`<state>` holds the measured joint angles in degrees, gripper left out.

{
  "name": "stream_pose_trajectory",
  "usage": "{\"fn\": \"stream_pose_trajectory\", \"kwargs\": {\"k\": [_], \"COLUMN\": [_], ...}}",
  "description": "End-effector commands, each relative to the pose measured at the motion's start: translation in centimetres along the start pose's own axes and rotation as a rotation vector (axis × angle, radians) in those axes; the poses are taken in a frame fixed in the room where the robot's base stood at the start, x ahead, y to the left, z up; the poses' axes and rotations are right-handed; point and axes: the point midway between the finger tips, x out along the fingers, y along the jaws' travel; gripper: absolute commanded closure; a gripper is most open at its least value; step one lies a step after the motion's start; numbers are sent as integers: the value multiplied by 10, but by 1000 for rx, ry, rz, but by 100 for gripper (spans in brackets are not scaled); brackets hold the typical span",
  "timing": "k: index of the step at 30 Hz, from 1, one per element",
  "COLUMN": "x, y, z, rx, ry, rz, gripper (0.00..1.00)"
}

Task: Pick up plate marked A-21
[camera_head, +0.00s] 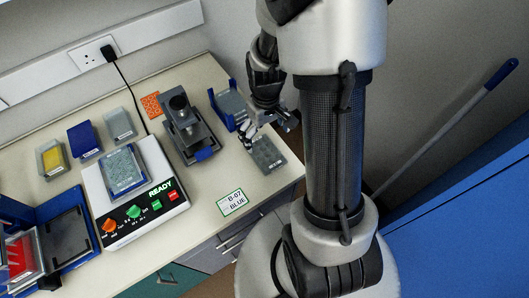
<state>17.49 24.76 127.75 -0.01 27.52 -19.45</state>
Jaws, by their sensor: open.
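A grey plate (268,155) lies flat on the bench near its right front corner. A small pale label shows on it, too small to read. My gripper (262,131) is open just behind this plate, and its fingers partly overlap the plate's far edge in the picture. I cannot tell whether they touch it. Another grey plate (123,170) with a pale label sits on the white device marked READY (120,222). A further grey plate (231,106) stands in a blue holder (215,104) left of my gripper. I cannot read A-21 on any plate.
A dark instrument (181,120) stands left of the holder. A card (232,202) reads "B-07 BLUE". Yellow (54,159), blue (84,139) and grey (119,124) items line the back, beside an orange rack (151,105). The bench's front edge is close to the plate.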

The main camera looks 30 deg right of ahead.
Motion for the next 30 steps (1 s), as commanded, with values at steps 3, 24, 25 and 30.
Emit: {"fn": "stream_pose_trajectory", "kwargs": {"k": [3,24,25,30], "x": [21,82,82,81], "y": [0,-2,-2,-2], "z": [1,7,6,6], "rx": [0,0,0,0], "ry": [-2,1,1,1], "rz": [-1,0,0,0], "gripper": [5,5,5,8]}}
